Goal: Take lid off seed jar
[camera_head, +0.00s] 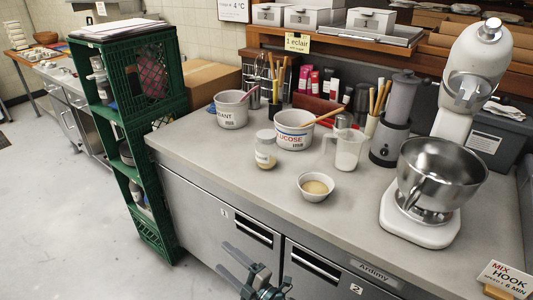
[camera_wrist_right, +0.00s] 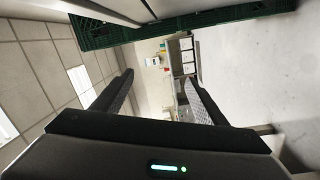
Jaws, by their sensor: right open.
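The seed jar (camera_head: 265,158), a small clear jar with a pale label and tan contents, stands upright on the grey worktop. Its pale lid (camera_head: 265,135) sits on top. My right gripper (camera_head: 257,268) is low at the front of the counter, in front of the drawers and well apart from the jar. In the right wrist view my right gripper (camera_wrist_right: 158,82) has its two dark fingers spread with nothing between them. The jar does not show in that view. My left gripper is not in view.
A white bowl (camera_head: 316,187) of tan contents stands right of the jar. A stand mixer (camera_head: 440,180) is at right. The front left worktop (camera_head: 205,150) is bare.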

